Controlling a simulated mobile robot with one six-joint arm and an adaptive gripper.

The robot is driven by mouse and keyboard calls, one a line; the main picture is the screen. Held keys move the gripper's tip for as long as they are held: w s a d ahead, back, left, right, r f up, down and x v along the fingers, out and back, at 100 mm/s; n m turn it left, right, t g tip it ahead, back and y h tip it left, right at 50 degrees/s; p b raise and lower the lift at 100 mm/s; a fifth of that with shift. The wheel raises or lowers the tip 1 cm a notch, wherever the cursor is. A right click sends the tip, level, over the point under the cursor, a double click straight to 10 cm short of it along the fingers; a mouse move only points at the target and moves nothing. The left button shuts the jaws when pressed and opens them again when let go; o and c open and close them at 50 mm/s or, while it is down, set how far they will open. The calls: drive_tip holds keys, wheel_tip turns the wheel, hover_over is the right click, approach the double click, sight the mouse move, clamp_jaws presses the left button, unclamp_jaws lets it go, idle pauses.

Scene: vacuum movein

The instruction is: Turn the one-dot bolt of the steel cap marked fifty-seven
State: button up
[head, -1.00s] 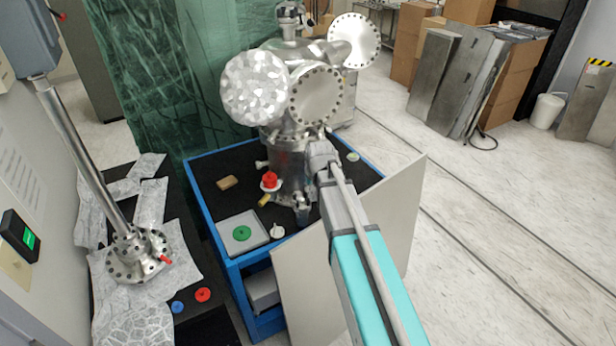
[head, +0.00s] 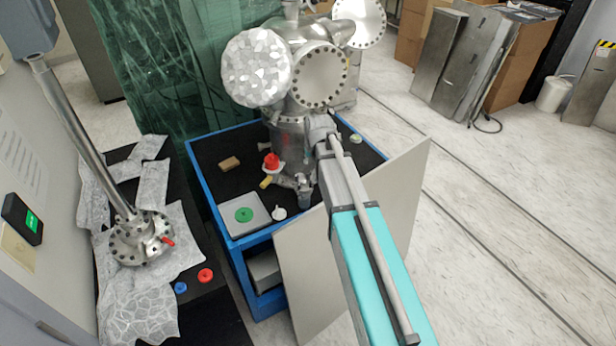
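A steel vacuum vessel (head: 292,145) stands on the black-topped blue cart in the head view. Two round steel caps with bolts around their rims show on it: one faces forward (head: 320,77) and one is at the upper right (head: 362,20). A third port (head: 256,67) is wrapped in crinkled foil. The number fifty-seven and any dot marks are too small to read, so I cannot tell which cap bears them. My gripper (head: 303,190) is low in front of the vessel, below the forward cap and apart from it. Its fingers are too small to make out.
The blue cart (head: 238,246) also carries a red knob (head: 271,161), a brown block (head: 229,163) and a grey plate (head: 236,222) with a green disc (head: 243,214). A pale panel (head: 305,262) leans at its front.

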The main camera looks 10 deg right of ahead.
sight(308, 175)
drive_tip(key=shift+b+x, duration=5.7)
drive_tip(key=shift+x, duration=0.7)
drive_tip(key=shift+c, duration=0.2)
